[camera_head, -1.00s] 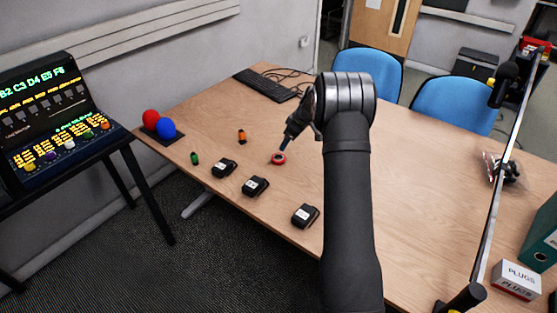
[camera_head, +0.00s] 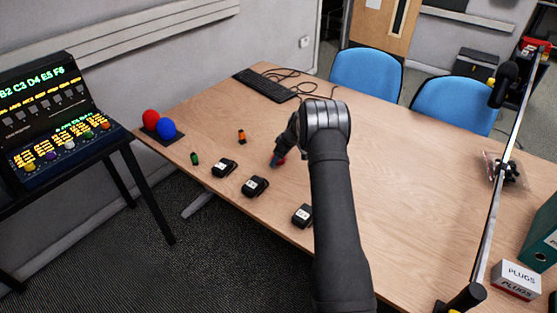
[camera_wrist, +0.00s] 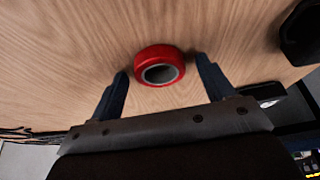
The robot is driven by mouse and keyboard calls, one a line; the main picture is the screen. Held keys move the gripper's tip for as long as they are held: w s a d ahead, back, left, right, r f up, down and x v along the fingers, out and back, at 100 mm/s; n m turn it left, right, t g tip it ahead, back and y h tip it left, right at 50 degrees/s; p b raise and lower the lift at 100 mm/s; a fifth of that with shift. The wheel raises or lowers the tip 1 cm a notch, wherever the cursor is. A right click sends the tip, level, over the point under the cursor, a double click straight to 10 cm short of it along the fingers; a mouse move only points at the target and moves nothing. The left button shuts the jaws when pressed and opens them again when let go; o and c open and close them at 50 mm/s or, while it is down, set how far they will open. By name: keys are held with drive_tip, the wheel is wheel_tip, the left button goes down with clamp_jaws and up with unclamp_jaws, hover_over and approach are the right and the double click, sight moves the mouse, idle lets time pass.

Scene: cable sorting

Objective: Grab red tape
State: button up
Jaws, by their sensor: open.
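The red tape (camera_wrist: 159,54) is a small roll lying on the wooden table, and it shows whole in the wrist view. My gripper (camera_wrist: 160,80) is open, with one dark finger on either side of the tape's near edge and bare wood between each finger and the roll. In the head view my gripper (camera_head: 276,161) points down at the table with its tips at the tape, which it mostly hides; only a bit of red shows beside the fingers.
Several black plugs (camera_head: 255,187) stand in a row along the table's front edge. A green item (camera_head: 194,158) and an orange one (camera_head: 241,136) lie to the left. A black keyboard (camera_head: 264,84) with cables lies at the back. The table's middle right is clear.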

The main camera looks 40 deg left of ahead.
drive_tip(key=c, duration=1)
drive_tip(key=shift+c, duration=0.2)
